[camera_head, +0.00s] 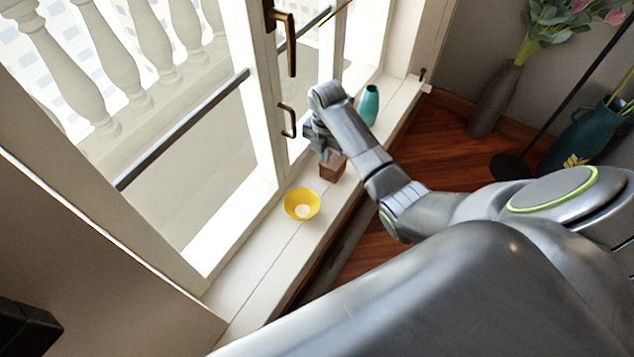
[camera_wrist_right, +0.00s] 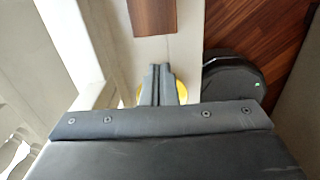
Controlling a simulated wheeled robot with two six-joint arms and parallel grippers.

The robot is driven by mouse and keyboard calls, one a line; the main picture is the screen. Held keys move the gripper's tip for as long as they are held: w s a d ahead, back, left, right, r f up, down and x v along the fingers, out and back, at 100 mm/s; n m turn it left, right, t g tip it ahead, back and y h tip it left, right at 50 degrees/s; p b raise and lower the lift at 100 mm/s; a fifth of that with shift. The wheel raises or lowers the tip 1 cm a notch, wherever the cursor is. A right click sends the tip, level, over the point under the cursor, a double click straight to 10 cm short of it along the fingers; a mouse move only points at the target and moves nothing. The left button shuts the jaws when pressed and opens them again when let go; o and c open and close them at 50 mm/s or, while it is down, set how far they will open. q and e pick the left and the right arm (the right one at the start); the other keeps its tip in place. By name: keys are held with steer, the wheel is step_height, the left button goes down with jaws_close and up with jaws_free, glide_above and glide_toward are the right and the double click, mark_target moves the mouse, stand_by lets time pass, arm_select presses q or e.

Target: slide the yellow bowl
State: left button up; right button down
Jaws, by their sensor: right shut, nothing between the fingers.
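The yellow bowl (camera_head: 302,204) sits upright on the white window sill (camera_head: 262,262) in the head view. In the right wrist view only small parts of the yellow bowl (camera_wrist_right: 182,92) show behind the fingers. My right gripper (camera_head: 324,152) is above the sill, beyond the bowl and beside the brown block. In the right wrist view the fingers of my right gripper (camera_wrist_right: 161,70) are together and hold nothing. The head view does not show clearly whether they touch anything. My left gripper is not clearly seen.
A brown wooden block (camera_head: 333,168) stands on the sill just beyond the bowl; it also shows in the wrist view (camera_wrist_right: 152,16). A teal vase (camera_head: 369,106) stands farther along. The window frame with handles (camera_head: 288,122) borders the sill. The sill nearer than the bowl is clear.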

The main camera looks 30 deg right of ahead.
step_height(320, 180, down, 10)
steer(key=shift+w+f+b, duration=0.1)
steer(key=shift+b, duration=0.4)
steer(key=shift+s+a+r+p, duration=0.1)
steer(key=shift+s+a+p, duration=0.3)
steer(key=shift+a, duration=0.2)
steer(key=shift+s+a+r+p, duration=0.1)
steer(key=shift+s+a+p, duration=0.2)
steer(key=shift+a, duration=0.3)
steer(key=shift+s+a, duration=0.35)
steer(key=shift+a, duration=0.2)
steer(key=shift+s+a+r+p, duration=0.1)
steer(key=shift+s+a+p, duration=0.2)
steer(key=shift+p, duration=0.35)
steer(key=s+a+p, duration=0.2)
steer(key=a, duration=0.1)
steer(key=s+a+p, duration=0.2)
steer(key=a+p, duration=0.1)
steer(key=a, duration=0.1)
steer(key=s+a+p, duration=0.1)
steer(key=a+p, duration=0.1)
steer(key=a, duration=0.1)
steer(key=shift+s+a, duration=0.2)
steer(key=shift+s, duration=0.2)
steer(key=shift+s+a, duration=0.2)
steer(key=shift+a, duration=0.1)
